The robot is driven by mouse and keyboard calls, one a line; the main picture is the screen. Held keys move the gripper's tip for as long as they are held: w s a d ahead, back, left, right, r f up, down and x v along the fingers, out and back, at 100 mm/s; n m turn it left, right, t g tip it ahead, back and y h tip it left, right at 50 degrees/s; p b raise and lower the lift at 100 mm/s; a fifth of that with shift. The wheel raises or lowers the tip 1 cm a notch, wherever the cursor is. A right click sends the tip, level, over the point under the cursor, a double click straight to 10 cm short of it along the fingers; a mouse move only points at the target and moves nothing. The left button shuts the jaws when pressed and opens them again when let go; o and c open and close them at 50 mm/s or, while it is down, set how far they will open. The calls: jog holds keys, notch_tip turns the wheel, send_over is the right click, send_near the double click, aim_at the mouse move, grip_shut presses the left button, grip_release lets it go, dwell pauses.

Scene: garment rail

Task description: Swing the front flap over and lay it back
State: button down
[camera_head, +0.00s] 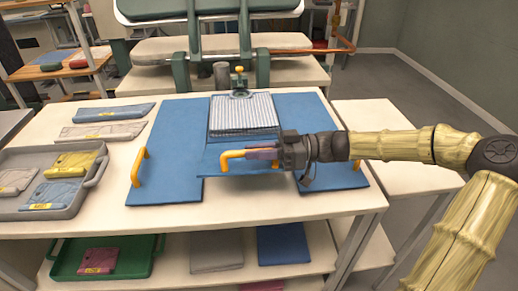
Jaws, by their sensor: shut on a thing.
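The blue folding board lies on the white table, with a left panel (168,150), a right panel (302,118) and a small front flap (212,165). The front flap has an orange-yellow handle (230,155). My gripper (258,155) comes in from the right and is shut on this handle; the fingers hide its right part. The flap's near edge sits farther back than the side panels' near edges; it appears tilted up, but I cannot tell how far. A striped folded cloth (243,113) lies on the middle of the board, behind the flap, under a clip (239,85) at its far end.
The left panel has its own handle (138,167). A grey tray (92,178) with folded, tagged cloths stands at the left, with more folded cloths (114,112) behind it. A green tray (150,256) is on the shelf below. A green stand rises behind the board.

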aim_at(258, 169)
jog(key=shift+s+f+n+b, duration=0.3)
jog(key=shift+f+b, duration=0.25)
jog(key=shift+f, duration=0.05)
jog(key=shift+s+f+n+b, duration=0.25)
jog(key=shift+f+n+b, duration=0.05)
jog(key=shift+f+b, duration=0.25)
jog(key=shift+s+f+n+b, duration=0.3)
jog(key=shift+f+b, duration=0.2)
jog(key=shift+f, duration=0.1)
jog(key=c, duration=1.4)
grip_release()
jog(key=shift+o, duration=0.2)
jog(key=w+d+p, duration=0.1)
jog(key=d, duration=1.6)
jog(key=shift+w+d, duration=0.3)
jog(key=shift+w, duration=0.1)
